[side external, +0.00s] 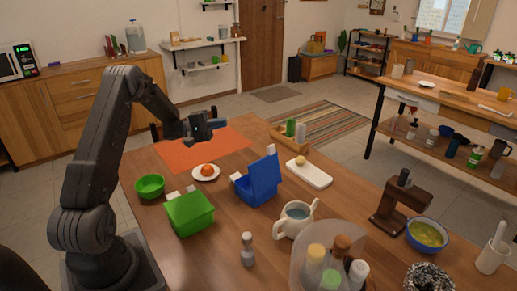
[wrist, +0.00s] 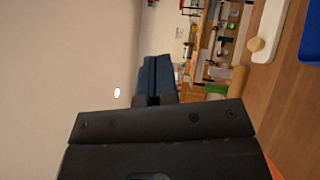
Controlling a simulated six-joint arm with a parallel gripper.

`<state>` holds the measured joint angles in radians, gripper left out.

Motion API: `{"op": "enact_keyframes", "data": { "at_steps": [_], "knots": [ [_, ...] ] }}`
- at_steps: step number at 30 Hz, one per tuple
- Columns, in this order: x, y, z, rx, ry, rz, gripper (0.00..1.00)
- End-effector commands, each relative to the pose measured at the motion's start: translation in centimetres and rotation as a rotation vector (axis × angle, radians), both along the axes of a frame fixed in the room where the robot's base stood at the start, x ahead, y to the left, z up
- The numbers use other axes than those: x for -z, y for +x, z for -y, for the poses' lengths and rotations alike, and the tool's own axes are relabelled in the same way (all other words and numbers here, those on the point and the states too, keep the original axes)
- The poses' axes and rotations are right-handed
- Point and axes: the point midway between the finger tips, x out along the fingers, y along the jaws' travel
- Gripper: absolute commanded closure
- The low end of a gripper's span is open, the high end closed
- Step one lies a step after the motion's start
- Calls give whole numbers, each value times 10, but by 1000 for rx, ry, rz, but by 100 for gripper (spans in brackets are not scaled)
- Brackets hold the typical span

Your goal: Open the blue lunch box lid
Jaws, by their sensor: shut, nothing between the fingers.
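The blue lunch box (side external: 256,190) stands on the wooden table near the middle of the side view. Its lid (side external: 265,170) looks raised, standing up at a steep angle from the box. A blue corner (wrist: 312,35), likely the same box, shows at the right edge of the wrist view. My gripper (side external: 200,127) is up behind and left of the box, above the orange mat, well apart from the lid. In the wrist view my gripper (wrist: 154,98) is shut and empty, its fingers pointing out toward the room.
A green box (side external: 190,214) and a green bowl (side external: 150,186) stand left of the blue box. A plate with an orange item (side external: 206,172) lies behind. A white board (side external: 309,172), a wooden caddy (side external: 290,140) and a pitcher (side external: 295,219) are close by on the right.

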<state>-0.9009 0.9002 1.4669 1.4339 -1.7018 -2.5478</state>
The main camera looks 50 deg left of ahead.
Motion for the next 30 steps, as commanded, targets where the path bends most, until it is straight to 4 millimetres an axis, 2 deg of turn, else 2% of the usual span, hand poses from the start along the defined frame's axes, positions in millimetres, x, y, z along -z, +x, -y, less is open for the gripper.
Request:
{"op": "enact_keyframes", "data": {
  "at_steps": [1, 6, 9, 11, 17, 30],
  "knots": [
    [21, 0, 0, 0, -5, -5, 100],
    [75, 0, 0, -1, -3, -3, 100],
    [96, 1, 0, -1, 1, -1, 100],
    [103, 1, 0, -1, 2, 0, 100],
    [104, 12, 9, 3, 4, 2, 100],
    [87, 78, 62, 3, 4, 2, 100]
  ]
}}
